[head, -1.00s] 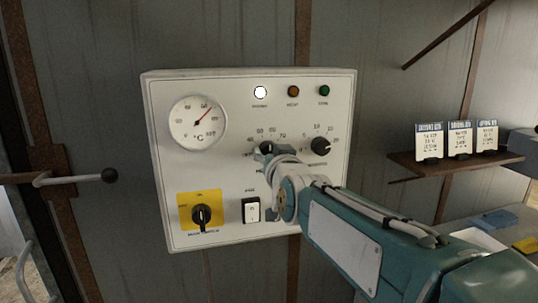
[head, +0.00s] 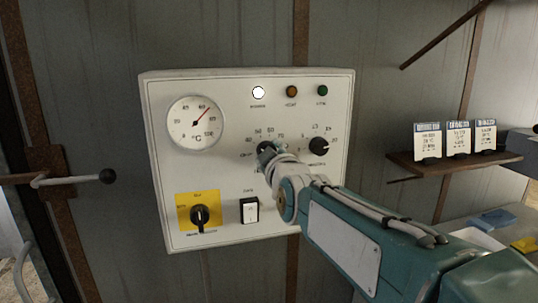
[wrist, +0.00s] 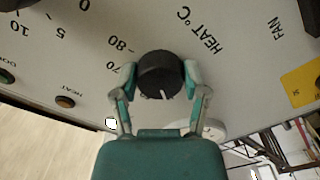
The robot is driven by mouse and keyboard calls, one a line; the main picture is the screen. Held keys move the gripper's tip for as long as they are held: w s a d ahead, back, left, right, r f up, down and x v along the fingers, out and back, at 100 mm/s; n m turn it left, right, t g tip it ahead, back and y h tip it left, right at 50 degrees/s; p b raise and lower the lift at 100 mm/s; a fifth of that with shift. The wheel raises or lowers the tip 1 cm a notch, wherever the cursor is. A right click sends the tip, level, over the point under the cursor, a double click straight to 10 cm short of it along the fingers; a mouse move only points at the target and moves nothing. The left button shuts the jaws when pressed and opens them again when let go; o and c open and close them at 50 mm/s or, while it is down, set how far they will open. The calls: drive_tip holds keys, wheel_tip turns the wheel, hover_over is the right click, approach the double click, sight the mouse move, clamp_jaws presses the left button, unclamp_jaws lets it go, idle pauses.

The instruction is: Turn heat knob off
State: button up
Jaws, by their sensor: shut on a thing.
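The heat knob (wrist: 160,74) is black and round with a white pointer line, on the white control panel (head: 230,205). It has temperature numbers around it and the label "HEAT °C" beside it in the wrist view. My gripper (wrist: 160,78) has its two fingers on opposite sides of the knob and is shut on it. In the head view my gripper (head: 268,151) meets the panel at the heat knob and hides most of it. In the wrist view the knob's white line points toward my gripper's palm.
A second black knob (head: 319,146) sits right of my gripper. Below are a yellow-plated main switch (head: 199,216) and a white rocker switch (head: 250,210). A dial thermometer (head: 195,122) is upper left. The top left lamp (head: 258,93) is lit white. A shelf (head: 450,163) with cards is at right.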

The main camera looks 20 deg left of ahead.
drive_tip(key=n, duration=0.5)
drive_tip(key=shift+f, duration=0.1)
drive_tip(key=shift+n, duration=1.8)
drive_tip(key=shift+a+f+n, duration=0.1)
drive_tip(key=shift+f+n, duration=0.05)
drive_tip(key=shift+n, duration=0.15)
drive_tip(key=o, duration=1)
drive_tip(key=shift+o, duration=0.8)
drive_tip(key=shift+a, duration=0.15)
drive_tip(key=shift+r, duration=0.2)
